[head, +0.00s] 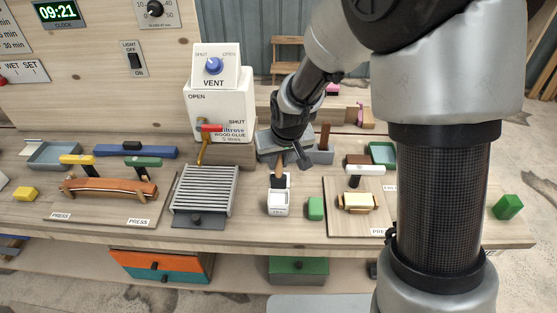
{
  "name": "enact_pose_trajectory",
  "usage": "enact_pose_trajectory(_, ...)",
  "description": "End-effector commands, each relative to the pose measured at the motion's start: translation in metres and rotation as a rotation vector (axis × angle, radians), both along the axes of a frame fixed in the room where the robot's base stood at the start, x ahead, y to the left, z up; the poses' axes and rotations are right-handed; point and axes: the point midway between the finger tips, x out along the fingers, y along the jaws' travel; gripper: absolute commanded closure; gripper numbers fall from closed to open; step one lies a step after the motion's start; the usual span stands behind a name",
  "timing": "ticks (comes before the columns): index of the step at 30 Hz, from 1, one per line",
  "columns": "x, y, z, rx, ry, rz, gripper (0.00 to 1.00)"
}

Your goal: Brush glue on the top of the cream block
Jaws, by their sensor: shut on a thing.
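The cream block (357,202) sits low on a wooden press board right of the middle of the bench, with brown pieces at its ends. My gripper (281,160) is shut on a brush (279,171) with a brown wooden handle, held about upright. The brush points down at a small white pot (278,208), left of the cream block. Its bristle end is at the pot's opening; I cannot tell how deep it reaches. My gripper is left of and behind the cream block, apart from it.
A white-handled press clamp (365,170) stands just behind the cream block. A green block (315,208) lies between pot and press board. A slatted rack (205,190) and the white glue dispenser (219,105) stand to the left. A grey holder (321,155) stands behind.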

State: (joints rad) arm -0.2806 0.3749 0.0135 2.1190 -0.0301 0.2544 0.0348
Motion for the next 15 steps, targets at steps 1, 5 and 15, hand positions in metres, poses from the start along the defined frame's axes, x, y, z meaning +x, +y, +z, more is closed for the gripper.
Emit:
enact_pose_trajectory(1,0.0,0.0,-0.009,0.0,0.0,0.0,1.0)
enact_pose_trajectory(5,0.0,0.0,-0.019,0.0,0.0,0.0,1.0)
enact_pose_trajectory(15,0.0,0.0,-0.046,0.0,0.0,0.0,1.0)
